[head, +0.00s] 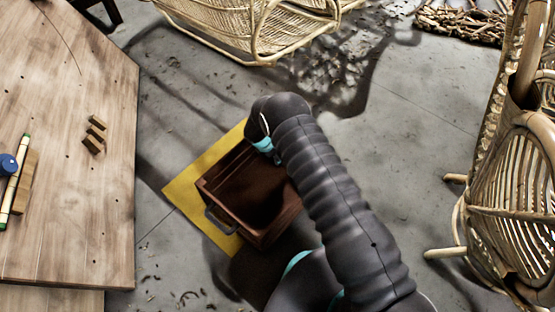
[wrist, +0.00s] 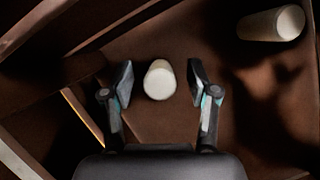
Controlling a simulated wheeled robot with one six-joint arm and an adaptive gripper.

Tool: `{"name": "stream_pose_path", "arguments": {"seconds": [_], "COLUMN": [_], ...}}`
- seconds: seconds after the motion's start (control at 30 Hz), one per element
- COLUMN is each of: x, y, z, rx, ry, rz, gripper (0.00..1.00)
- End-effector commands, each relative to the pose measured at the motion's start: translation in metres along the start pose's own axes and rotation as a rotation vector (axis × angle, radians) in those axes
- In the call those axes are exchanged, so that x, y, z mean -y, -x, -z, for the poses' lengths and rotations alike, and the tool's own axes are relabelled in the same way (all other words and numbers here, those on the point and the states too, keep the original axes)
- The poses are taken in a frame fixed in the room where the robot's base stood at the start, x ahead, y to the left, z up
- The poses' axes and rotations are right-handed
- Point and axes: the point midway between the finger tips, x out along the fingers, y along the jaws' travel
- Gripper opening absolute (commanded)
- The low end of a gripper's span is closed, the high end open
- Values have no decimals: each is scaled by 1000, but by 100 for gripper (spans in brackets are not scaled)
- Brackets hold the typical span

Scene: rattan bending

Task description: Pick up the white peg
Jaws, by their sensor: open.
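A white peg (wrist: 159,82) is between the fingers of my gripper (wrist: 160,83) in the wrist view. It is seen nearly end-on, with a small gap to the finger pad on each side. My gripper is open. A second white, cylindrical peg (wrist: 271,23) is at the upper right of the wrist view, outside the fingers. Brown wooden surfaces surround both. In the head view my arm hides the gripper, and no white peg can be made out there.
A brown wooden crate (head: 207,186) sits on a yellow mat (head: 182,193) beside my arm. A wooden table (head: 75,200) at left holds small wooden blocks (head: 94,135) and a rod (head: 14,183). Rattan chairs stand at the top (head: 250,25) and right (head: 510,190). Grey floor lies between.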

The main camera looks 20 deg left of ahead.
Motion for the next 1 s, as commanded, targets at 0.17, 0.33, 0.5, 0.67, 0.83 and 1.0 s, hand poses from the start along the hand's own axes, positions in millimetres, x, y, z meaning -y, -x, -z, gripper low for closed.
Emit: {"name": "stream_pose_path", "arguments": {"seconds": [0.17, 0.33, 0.5, 0.67, 0.83, 1.0], "x": [0, 0, 0, 0, -1, 3], "y": [0, 0, 0, 3, 17, 43], "z": [0, 0, 0, -1, -7, -20], "rx": [0, 0, 0, 0, 0, 0], "ry": [0, 0, 0, 0, -1, -2], "rz": [0, 1, 1, 0, -1, 1], "gripper": [27, 4, 4, 4, 4, 4]}}
